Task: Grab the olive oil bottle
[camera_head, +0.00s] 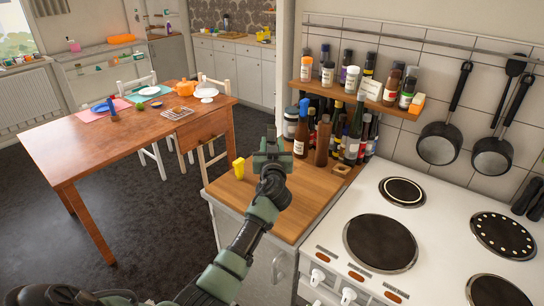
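Several bottles stand close together on the wooden counter under the spice shelf. A tall dark green bottle with a pale label (353,143) looks most like the olive oil, but I cannot read its label. To its left are a plain brown bottle (322,145) and a brown bottle with a blue cap (300,140). My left gripper (271,148) is over the wooden counter, left of the bottles and apart from the dark green one. I cannot tell whether its fingers are open or shut. No bottle shows in it. My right gripper is not in view.
The wooden counter (307,198) has free room in front of the bottles. A small yellow object (239,169) is at its left. A spice shelf (340,95) overhangs the bottles. A white cooker (345,224) stands at right, with hanging pans (438,144) above. A wooden table (75,155) is at left.

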